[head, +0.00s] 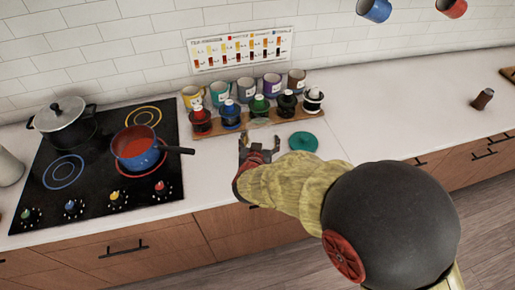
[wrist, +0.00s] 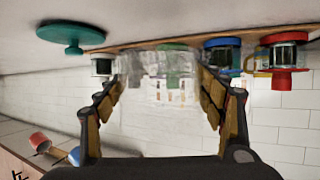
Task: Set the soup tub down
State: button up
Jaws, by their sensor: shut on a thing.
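The soup tub (wrist: 160,85) looks clear and see-through in the wrist view, with the rack and bottles showing blurred through it. My gripper (wrist: 160,92) is shut on it, one finger on each side. In the head view my gripper (head: 259,146) is low over the white counter (head: 345,115), right of the stove and in front of the bottle rack. The tub (head: 262,125) shows there only as a faint pale shape beyond the fingers. I cannot tell whether its base touches the counter. A teal round lid-like piece (head: 303,141) lies just right of my gripper; it also shows in the wrist view (wrist: 71,33).
A wooden rack (head: 238,128) with several coloured bottles stands just behind, with several mugs (head: 247,88) behind it. The counter farther right is mostly clear.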

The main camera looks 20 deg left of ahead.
jog(key=shift+w+a+f+b, duration=0.2)
jog(key=shift+w+a+f, duration=0.15)
jog(key=shift+f, duration=0.25)
jog(key=shift+w+a+f+b, duration=0.15)
jog(key=shift+w+a+f, duration=0.15)
jog(key=shift+f, duration=0.25)
jog(key=f+b, duration=0.1)
jog(key=f, duration=0.2)
jog(key=shift+w+a+f+b, duration=0.1)
jog(key=shift+a+f+b, duration=0.1)
jog(key=shift+b, duration=0.2)
jog(key=o, duration=1.1)
jog(key=shift+f, duration=0.1)
jog(key=shift+o, duration=0.2)
jog(key=shift+s+r, duration=0.2)
jog(key=shift+r, duration=0.1)
jog(key=p+v, duration=0.3)
jog(key=v, duration=0.7)
jog(key=shift+s+r, duration=0.1)
jog(key=shift+s, duration=0.05)
jog(key=shift+s+d+r, duration=0.15)
jog(key=shift+s+d, duration=0.05)
jog(key=shift+s, duration=0.4)
